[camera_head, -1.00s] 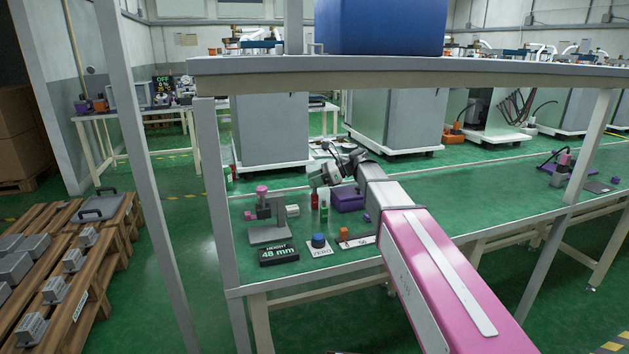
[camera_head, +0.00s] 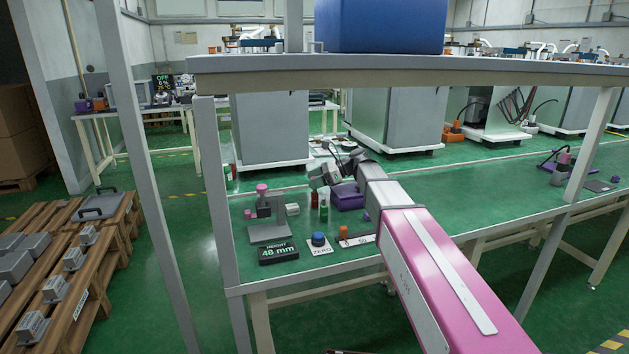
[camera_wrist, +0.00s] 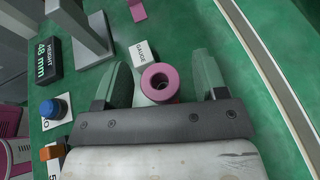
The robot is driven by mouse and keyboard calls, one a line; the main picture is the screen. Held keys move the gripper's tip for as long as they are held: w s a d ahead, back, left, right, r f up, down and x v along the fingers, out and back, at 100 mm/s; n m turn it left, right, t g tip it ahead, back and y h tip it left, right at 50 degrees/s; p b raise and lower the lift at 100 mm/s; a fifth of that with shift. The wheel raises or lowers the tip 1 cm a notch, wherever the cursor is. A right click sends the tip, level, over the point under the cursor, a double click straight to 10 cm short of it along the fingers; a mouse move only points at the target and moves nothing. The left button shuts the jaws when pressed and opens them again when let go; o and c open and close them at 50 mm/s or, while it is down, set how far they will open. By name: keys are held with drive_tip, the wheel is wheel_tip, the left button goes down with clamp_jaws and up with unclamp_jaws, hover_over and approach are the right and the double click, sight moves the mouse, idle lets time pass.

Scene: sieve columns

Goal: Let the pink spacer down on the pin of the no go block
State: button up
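The pink spacer (camera_wrist: 160,82) shows in the wrist view as a ring seen from above, its hole facing me. It sits between the two fingers of my gripper (camera_wrist: 161,66), with a narrow gap visible on each side, so the fingers look open around it. A pale piece (camera_wrist: 151,100) shows under the spacer. I cannot tell if this is the no go block, and its pin is not clearly visible. In the head view my gripper (camera_head: 322,176) is over the green bench; the spacer cannot be made out there.
A grey height gauge (camera_head: 268,232) stands left on the bench, behind a display (camera_head: 278,252) reading 48 mm. A blue button (camera_head: 319,239) and small orange block (camera_head: 343,232) are nearby. A purple box (camera_head: 347,196) stands close.

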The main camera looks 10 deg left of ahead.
drive_tip(key=v, duration=1.1)
drive_tip(key=shift+s+f, duration=0.1)
